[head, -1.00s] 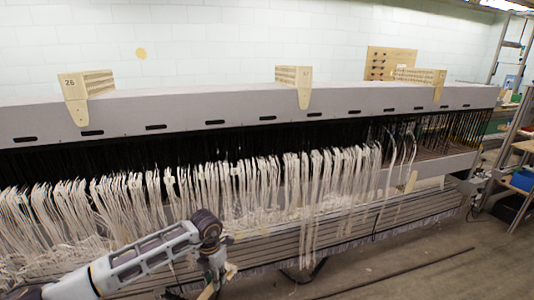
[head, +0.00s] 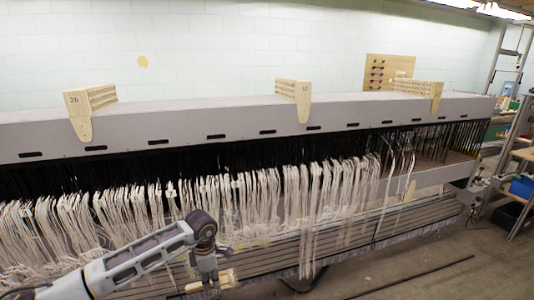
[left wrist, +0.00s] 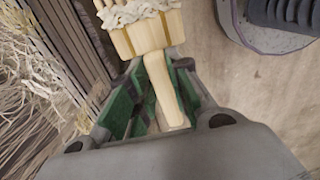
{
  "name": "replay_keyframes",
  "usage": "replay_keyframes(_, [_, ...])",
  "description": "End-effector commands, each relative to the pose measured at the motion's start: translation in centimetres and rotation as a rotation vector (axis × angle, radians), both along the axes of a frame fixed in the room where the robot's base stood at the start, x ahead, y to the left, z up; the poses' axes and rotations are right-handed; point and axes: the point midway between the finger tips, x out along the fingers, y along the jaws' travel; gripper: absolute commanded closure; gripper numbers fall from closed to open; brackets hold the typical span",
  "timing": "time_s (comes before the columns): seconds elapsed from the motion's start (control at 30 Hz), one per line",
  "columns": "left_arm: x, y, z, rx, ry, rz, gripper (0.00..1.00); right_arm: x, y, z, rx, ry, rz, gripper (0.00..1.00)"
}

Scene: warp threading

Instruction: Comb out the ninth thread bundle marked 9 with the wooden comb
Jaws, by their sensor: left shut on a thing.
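The wooden comb (left wrist: 146,36) is pale, with a straight handle and a wide head with white thread fluff on it. My left gripper (left wrist: 155,95) is shut on its handle, and the comb head points away from the gripper. In the head view my left gripper (head: 212,278) hangs low in front of the loom, below the thread ends. White thread bundles (head: 262,195) hang in a long row along the loom, some with small tags. I cannot read which bundle is marked 9. My right gripper is not in view.
The long grey loom beam (head: 245,120) spans the view, with wooden blocks (head: 88,103) on top. Slatted rails (head: 340,235) run below the threads. The floor (head: 400,265) at front right is mostly open. Shelving with a blue bin (head: 523,187) stands at the right.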

Motion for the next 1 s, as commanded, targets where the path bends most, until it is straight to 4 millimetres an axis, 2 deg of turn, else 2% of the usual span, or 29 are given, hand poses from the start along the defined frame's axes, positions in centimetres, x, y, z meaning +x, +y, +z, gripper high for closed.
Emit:
replay_keyframes(0.57, [0.5, 0.8, 3.1, 0.003, -0.011, -0.445, 1.00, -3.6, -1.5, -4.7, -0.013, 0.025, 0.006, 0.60])
replay_keyframes(1.0, [0.9, 1.5, 5.3, 0.007, -0.018, -0.785, 1.00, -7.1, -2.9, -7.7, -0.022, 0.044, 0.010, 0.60])
